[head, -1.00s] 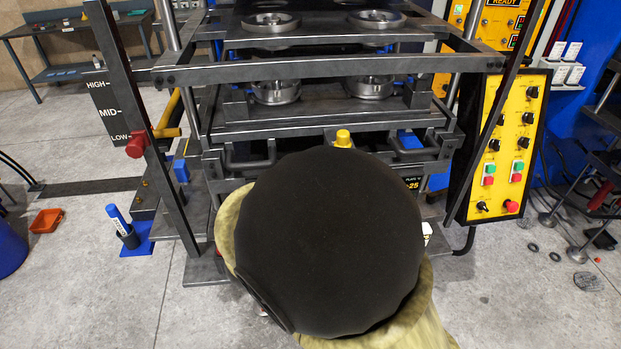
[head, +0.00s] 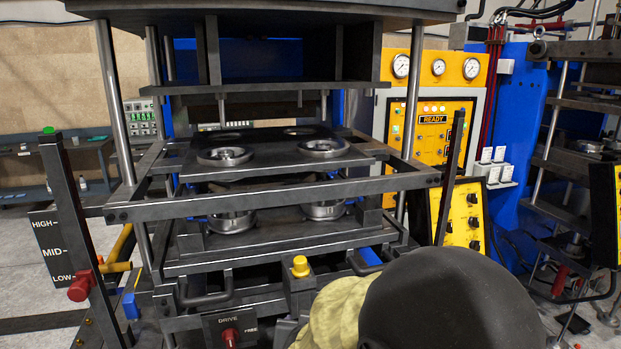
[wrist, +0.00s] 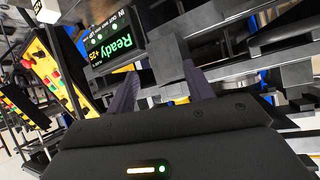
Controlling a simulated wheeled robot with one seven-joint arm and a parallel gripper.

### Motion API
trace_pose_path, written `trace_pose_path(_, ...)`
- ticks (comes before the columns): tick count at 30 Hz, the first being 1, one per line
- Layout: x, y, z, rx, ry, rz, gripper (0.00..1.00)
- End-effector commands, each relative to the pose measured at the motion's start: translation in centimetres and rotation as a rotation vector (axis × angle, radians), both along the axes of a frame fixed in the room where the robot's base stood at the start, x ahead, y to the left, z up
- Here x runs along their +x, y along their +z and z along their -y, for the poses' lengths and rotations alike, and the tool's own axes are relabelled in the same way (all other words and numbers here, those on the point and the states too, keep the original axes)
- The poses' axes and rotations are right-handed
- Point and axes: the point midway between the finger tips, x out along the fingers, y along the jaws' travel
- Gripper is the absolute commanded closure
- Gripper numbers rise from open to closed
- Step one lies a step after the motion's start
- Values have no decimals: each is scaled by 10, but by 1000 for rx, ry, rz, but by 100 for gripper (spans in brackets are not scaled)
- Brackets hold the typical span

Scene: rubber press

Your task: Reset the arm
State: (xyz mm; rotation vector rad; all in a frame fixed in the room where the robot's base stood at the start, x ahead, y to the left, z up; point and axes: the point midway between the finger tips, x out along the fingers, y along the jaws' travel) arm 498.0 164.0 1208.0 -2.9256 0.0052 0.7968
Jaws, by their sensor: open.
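My gripper (wrist: 160,70) shows in the wrist view, its two dark fingers spread apart with nothing between them. The fingers point toward the press front, near a small panel (wrist: 118,42) with green "Ready" lettering. In the head view, my arm's dark round link and yellowish sleeve fill the lower right, in front of the press (head: 290,190). The arm hides most or all of my gripper in that view.
A yellow knob (head: 300,265) and a red drive knob (head: 229,337) stand on the press front. A post with a red lever handle (head: 80,287) is at left. A yellow control panel (head: 462,218) is at right, behind the arm. Open floor is scarce in view.

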Motion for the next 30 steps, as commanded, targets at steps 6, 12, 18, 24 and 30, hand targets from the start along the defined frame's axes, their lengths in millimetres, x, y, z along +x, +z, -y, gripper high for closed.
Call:
trace_pose_path(6,-24,-25,46,19,66,-234,48)
trace_pose_path(12,-68,-46,92,-1,96,-467,48)
trace_pose_path(18,-123,-60,142,-52,85,-697,48)
trace_pose_path(24,-151,-63,164,-86,72,-806,48)
trace_pose_path(30,-152,-64,164,-87,72,-809,48)
